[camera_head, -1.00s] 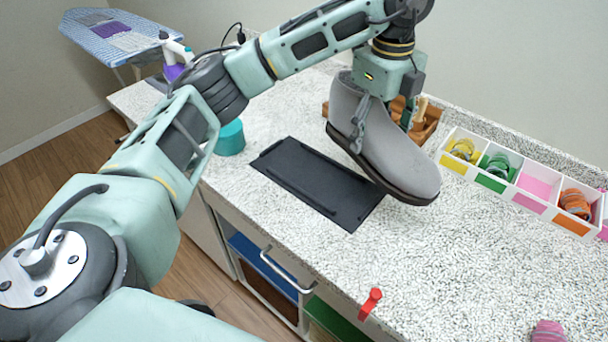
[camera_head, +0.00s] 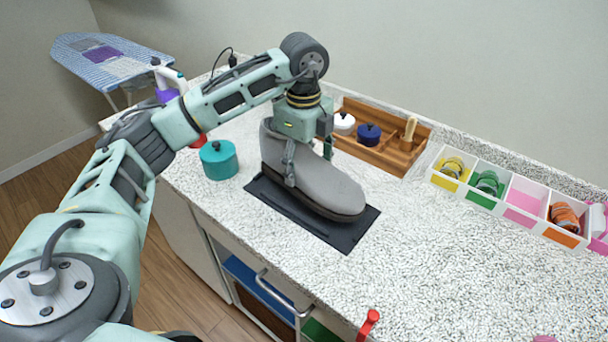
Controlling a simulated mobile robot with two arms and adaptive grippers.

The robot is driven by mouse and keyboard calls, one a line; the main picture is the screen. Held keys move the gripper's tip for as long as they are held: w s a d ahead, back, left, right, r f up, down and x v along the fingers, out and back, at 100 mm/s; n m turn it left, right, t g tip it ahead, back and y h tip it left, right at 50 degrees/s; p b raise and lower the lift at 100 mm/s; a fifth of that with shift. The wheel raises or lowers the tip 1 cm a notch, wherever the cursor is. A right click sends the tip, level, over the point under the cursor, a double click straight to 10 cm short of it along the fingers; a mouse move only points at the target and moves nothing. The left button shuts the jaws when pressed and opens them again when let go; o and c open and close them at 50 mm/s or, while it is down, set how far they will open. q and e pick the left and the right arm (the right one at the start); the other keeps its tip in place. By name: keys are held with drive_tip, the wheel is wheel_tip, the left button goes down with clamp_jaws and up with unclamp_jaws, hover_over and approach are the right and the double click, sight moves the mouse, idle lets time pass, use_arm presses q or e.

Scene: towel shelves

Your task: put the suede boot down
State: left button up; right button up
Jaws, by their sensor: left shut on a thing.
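The grey suede boot (camera_head: 318,182) is upright over the black mat (camera_head: 330,236) on the speckled counter, its toe pointing to the lower right. Its dark sole appears to rest on the mat or just above it; I cannot tell which. My left gripper (camera_head: 304,142) comes down from above and is shut on the boot at its upper part. My right gripper is not in view.
A teal pot (camera_head: 218,160) stands left of the mat. A wooden tray (camera_head: 392,150) with small jars and a brush lies behind the boot. A white divided box (camera_head: 505,203) with coloured rolls stands at the right.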

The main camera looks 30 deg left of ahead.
sight(304, 177)
use_arm(q)
wheel_tip(304, 177, down, 3)
drive_tip(key=shift+f+p, duration=0.2)
drive_tip(key=shift+p, duration=0.2)
drive_tip(key=shift+f, duration=0.25)
drive_tip(key=shift+f, duration=0.15)
drive_tip(key=o, duration=1.6)
drive_tip(key=shift+o, duration=0.2)
